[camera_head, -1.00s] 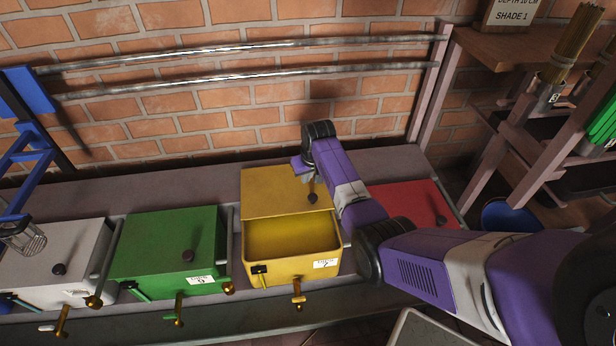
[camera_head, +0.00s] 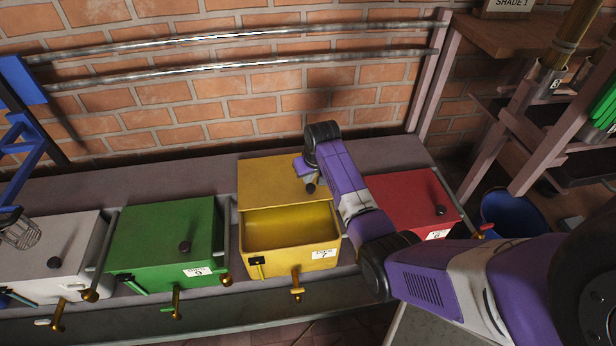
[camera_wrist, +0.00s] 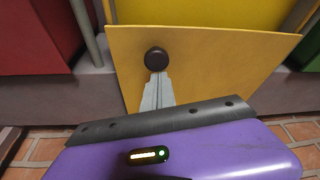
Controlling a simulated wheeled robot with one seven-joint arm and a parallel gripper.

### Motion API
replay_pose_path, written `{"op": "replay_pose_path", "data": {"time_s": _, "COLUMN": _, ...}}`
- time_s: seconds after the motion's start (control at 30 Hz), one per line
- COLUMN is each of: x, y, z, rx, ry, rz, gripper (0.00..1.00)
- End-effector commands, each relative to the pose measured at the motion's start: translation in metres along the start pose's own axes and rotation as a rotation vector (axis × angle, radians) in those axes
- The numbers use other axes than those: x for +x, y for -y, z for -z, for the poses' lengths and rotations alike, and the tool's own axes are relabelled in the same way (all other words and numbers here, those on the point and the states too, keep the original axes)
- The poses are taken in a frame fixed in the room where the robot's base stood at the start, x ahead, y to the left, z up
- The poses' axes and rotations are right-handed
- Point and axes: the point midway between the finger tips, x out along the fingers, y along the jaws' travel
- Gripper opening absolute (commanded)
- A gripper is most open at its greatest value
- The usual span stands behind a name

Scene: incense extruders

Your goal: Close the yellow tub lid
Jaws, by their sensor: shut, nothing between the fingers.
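The yellow tub (camera_head: 290,262) stands on the bench between the green and red tubs, its front part open and its inside visible. Its flat yellow lid (camera_head: 265,180) lies over the back part, set back from the front rim. The lid (camera_wrist: 215,60) fills the middle of the wrist view, with a dark round knob (camera_wrist: 156,59) on it. The knob also shows in the head view (camera_head: 311,188). My gripper (camera_wrist: 158,76) is shut and empty, its tips at the knob on the back side. I cannot tell whether they touch it. My arm covers the lid's right side.
A green tub (camera_head: 150,240) and a grey tub (camera_head: 55,245) stand to the left, a red tub (camera_head: 410,190) to the right. Brass handles stick out in front. A brick wall with metal rails rises behind. A wooden shelf (camera_head: 515,42) and a blue bucket (camera_head: 525,215) are at right.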

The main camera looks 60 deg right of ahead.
Motion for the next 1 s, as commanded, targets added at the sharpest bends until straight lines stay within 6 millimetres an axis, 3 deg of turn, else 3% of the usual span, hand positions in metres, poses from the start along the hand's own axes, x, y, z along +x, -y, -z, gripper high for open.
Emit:
{"op": "replay_pose_path", "data": {"time_s": 0.33, "x": -0.015, "y": 0.007, "z": -0.022, "rx": -0.001, "ry": 0.004, "rz": 0.001, "gripper": 0.0}}
{"op": "replay_pose_path", "data": {"time_s": 1.0, "x": -0.049, "y": 0.036, "z": -0.126, "rx": -0.002, "ry": 0.004, "rz": 0.0, "gripper": 0.0}}
